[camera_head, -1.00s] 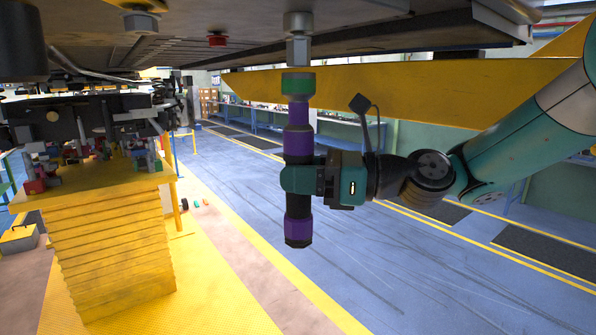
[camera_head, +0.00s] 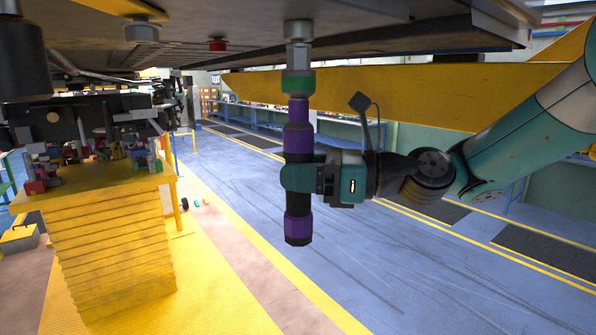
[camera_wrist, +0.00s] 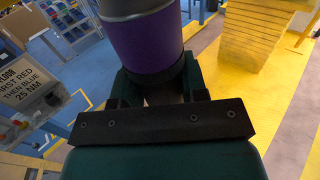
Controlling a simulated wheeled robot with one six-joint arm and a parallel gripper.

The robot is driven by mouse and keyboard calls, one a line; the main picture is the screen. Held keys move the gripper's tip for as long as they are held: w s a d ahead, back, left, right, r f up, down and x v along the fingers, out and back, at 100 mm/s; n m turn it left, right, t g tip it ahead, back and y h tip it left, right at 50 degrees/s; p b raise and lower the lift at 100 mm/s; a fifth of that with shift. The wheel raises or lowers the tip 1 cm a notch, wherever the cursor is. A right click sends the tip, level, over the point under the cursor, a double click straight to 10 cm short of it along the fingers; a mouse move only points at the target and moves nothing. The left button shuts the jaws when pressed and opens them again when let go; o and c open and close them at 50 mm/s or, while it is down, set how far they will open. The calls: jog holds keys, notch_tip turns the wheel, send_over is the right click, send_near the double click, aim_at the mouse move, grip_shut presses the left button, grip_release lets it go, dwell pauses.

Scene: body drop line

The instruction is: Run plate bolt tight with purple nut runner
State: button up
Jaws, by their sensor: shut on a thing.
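The purple nut runner (camera_head: 298,145) stands upright, with purple and black bands and a green ring near its top. My gripper (camera_head: 318,180) is shut around its middle from the right. In the wrist view the runner's purple body (camera_wrist: 150,45) sits between the fingers of my gripper (camera_wrist: 160,95). The silver plate bolt (camera_head: 298,50) hangs from the underside of the body overhead, in line above the runner. The runner's grey top appears to meet the bolt's lower end. Whether the bolt is seated inside it, I cannot tell.
The dark underbody (camera_head: 400,45) hangs low above the runner and arm. A red bolt head (camera_head: 217,45) and another grey bolt head (camera_head: 141,31) are on it. A yellow beam (camera_head: 400,95) lies behind. A yellow pedestal (camera_head: 110,250) stands left. A sign (camera_wrist: 28,85) shows in the wrist view.

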jog(key=shift+r, duration=0.95)
dwell(3.2)
jog(key=shift+f, duration=0.15)
jog(key=shift+f+b, duration=1.25)
jog(key=shift+f, duration=1.25)
